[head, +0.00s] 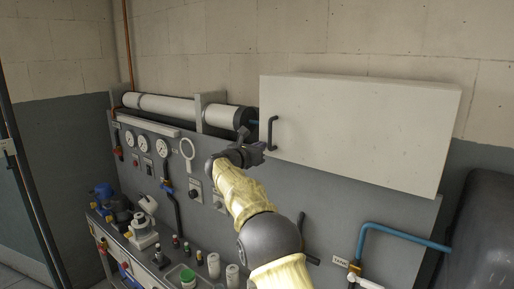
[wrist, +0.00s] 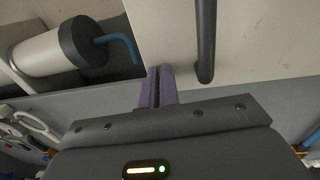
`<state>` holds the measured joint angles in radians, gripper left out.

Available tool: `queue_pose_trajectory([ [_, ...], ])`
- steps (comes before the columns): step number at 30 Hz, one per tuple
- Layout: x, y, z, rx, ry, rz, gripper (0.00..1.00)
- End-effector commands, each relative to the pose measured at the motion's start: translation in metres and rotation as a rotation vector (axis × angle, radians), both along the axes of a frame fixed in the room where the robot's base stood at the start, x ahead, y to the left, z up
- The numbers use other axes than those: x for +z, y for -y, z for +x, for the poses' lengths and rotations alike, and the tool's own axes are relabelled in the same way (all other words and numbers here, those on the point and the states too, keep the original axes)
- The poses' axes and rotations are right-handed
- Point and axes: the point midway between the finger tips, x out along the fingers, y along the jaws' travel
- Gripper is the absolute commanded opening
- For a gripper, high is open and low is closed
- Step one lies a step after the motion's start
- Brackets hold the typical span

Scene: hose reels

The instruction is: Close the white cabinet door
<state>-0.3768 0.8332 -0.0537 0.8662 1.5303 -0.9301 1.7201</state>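The white cabinet door (head: 350,130) is a large flat panel at the upper right of the head view, and its pale face fills the upper right of the wrist view (wrist: 260,45). I cannot tell whether it stands slightly ajar. Its dark bar handle (head: 271,133) is at the panel's left edge and also shows in the wrist view (wrist: 205,40). My gripper (head: 257,148) is just below and left of the handle. In the wrist view its purple fingers (wrist: 161,86) are together, with nothing seen between them, left of the handle's lower end.
A white cylinder with a dark end (head: 185,107) lies left of the door, with a blue pipe at its end. Gauges (head: 144,144) and valves cover the grey panel. Bottles and fittings crowd the bench below. A blue pipe (head: 400,232) and dark tank (head: 485,235) are at right.

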Motion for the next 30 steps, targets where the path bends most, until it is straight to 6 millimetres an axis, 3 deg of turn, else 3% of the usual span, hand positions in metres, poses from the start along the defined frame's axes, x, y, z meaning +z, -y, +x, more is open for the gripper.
queue_pose_trajectory([
  [1,0.014,0.012,0.000,-0.014,0.022,-0.012,0.00],
  [11,0.010,0.002,-0.012,-0.019,0.022,-0.008,0.00],
  [30,0.000,-0.083,-0.094,-0.004,0.008,-0.004,0.00],
])
